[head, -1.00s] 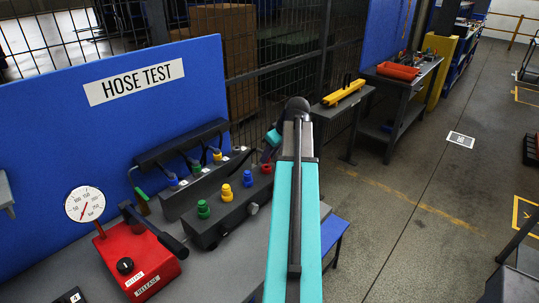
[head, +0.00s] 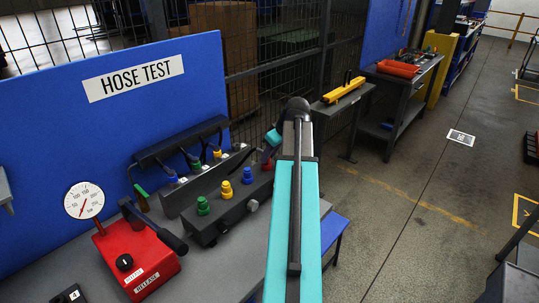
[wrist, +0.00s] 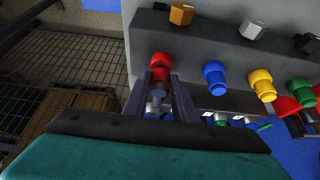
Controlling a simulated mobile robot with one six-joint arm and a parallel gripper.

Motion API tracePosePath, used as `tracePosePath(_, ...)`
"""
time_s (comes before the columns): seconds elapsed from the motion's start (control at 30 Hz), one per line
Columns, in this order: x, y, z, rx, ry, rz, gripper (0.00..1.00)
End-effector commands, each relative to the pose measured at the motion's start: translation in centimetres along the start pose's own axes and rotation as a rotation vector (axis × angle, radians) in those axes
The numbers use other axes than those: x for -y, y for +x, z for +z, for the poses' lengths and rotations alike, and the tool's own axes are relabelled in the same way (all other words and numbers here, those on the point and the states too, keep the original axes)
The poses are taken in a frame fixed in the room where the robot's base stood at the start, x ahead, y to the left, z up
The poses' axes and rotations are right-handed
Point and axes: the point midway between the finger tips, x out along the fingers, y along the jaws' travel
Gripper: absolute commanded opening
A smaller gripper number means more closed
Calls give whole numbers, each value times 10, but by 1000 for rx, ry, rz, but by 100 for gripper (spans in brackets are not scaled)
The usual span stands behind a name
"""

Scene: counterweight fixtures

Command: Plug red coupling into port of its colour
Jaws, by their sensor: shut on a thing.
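My gripper (wrist: 160,80) is shut on the red coupling (wrist: 159,77) in the wrist view, with a finger on each side and grey metal showing between them. The coupling is at the red port (wrist: 160,59), at the end of the dark port block (wrist: 198,52). Red shows in both parts, and I cannot tell whether the coupling is seated or only touching. In the head view, red (head: 267,164) shows at the block's far right end, and my arm hides most of the gripper.
Blue (head: 248,175), yellow (head: 227,188) and green (head: 203,205) ports stand along the block. Behind it is a rack (head: 180,194) with hanging hoses. A red pump with a gauge (head: 84,200) stands at front left. A blue HOSE TEST panel (head: 60,130) backs the bench.

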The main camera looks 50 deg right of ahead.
Motion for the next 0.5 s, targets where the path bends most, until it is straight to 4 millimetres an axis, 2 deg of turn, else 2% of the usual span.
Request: tracePosePath(0.5,0,10,5,-1,0,1,0)
